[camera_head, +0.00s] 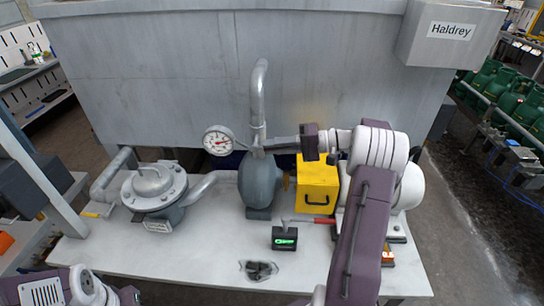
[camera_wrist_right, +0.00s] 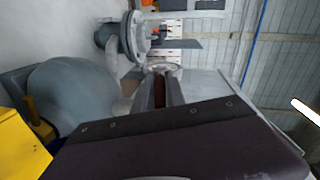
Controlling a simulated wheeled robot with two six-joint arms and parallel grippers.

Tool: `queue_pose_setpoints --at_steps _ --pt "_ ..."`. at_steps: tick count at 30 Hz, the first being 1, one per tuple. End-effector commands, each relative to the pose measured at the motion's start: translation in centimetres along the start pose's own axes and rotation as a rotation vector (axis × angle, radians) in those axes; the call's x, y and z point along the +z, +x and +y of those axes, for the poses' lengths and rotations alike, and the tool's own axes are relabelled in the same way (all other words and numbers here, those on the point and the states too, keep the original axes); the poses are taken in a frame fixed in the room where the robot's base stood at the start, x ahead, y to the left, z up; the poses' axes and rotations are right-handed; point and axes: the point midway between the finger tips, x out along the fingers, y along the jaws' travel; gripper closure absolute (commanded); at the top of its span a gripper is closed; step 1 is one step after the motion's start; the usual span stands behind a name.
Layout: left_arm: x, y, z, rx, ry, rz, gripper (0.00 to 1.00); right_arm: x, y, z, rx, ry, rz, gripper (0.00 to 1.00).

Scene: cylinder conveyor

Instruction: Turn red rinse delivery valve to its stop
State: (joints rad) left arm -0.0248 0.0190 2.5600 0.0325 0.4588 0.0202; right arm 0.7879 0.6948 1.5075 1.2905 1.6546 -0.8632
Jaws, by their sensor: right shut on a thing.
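My right gripper (camera_head: 262,146) reaches in from the right, at the upright grey pipe (camera_head: 259,95) above the grey pump body (camera_head: 258,185). Its fingers point left and are shut on a dark red piece, most likely the red valve handle. In the right wrist view this red valve handle (camera_wrist_right: 160,92) shows as a narrow strip between the fingers (camera_wrist_right: 161,88). The rest of the valve is hidden by the fingers, so its angle cannot be told. Part of my left arm shows at the bottom left; its gripper is not clearly visible.
A dial gauge (camera_head: 217,140) stands left of the pipe. A flanged grey housing (camera_head: 153,187) sits further left. A yellow box (camera_head: 317,187) stands close under my right arm. A black box with a green display (camera_head: 284,238) and a red-handled tool (camera_head: 322,221) lie in front.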

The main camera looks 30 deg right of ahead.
Motion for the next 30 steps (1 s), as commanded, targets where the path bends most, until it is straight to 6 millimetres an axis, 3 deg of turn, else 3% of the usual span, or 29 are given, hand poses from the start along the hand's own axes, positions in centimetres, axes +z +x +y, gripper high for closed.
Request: queue_pose_setpoints --at_steps 1,9,29,30 --pt "0.1 1.2 0.0 0.0 0.0 0.0 1.0 0.2 0.1 0.8 -0.028 0.002 0.006 1.0" --pt "0.3 3.2 -0.1 0.0 0.0 0.0 1.0 0.3 0.1 1.1 -0.144 0.002 0.027 1.0" --pt "0.4 3.7 -0.1 0.0 0.0 0.0 1.0 0.3 0.2 1.0 -0.188 0.004 0.035 1.0" --pt "0.4 3.7 -0.1 0.0 0.0 0.0 1.0 0.3 0.2 1.0 -0.188 0.004 0.035 0.73"
